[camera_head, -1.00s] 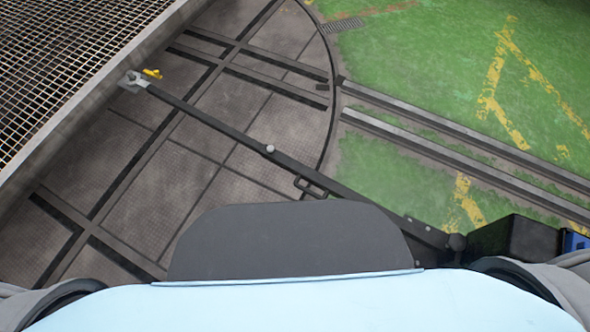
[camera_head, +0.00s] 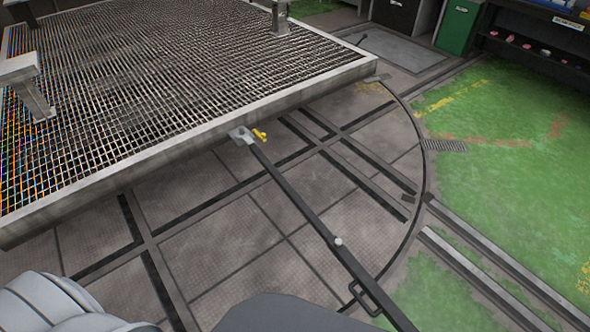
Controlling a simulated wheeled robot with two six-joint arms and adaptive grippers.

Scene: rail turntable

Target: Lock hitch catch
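The hitch (camera_head: 241,135) is a small grey metal piece at the edge of the grated platform (camera_head: 190,140), left of the picture's middle. A small yellow catch (camera_head: 260,135) sticks out just to its right. A long dark tow bar (camera_head: 310,213) runs from the hitch down to the lower right. It has a pale knob (camera_head: 338,241) and a loop handle (camera_head: 366,297) along it. I cannot tell whether the catch is locked. Neither gripper is in view; a grey part of my own arm shows at the lower left.
Dark rails (camera_head: 505,290) cross the turntable floor and run out over the green floor (camera_head: 500,150) at the right. A green bin (camera_head: 458,25) and shelves (camera_head: 530,45) stand at the back right. The turntable floor around the bar looks clear.

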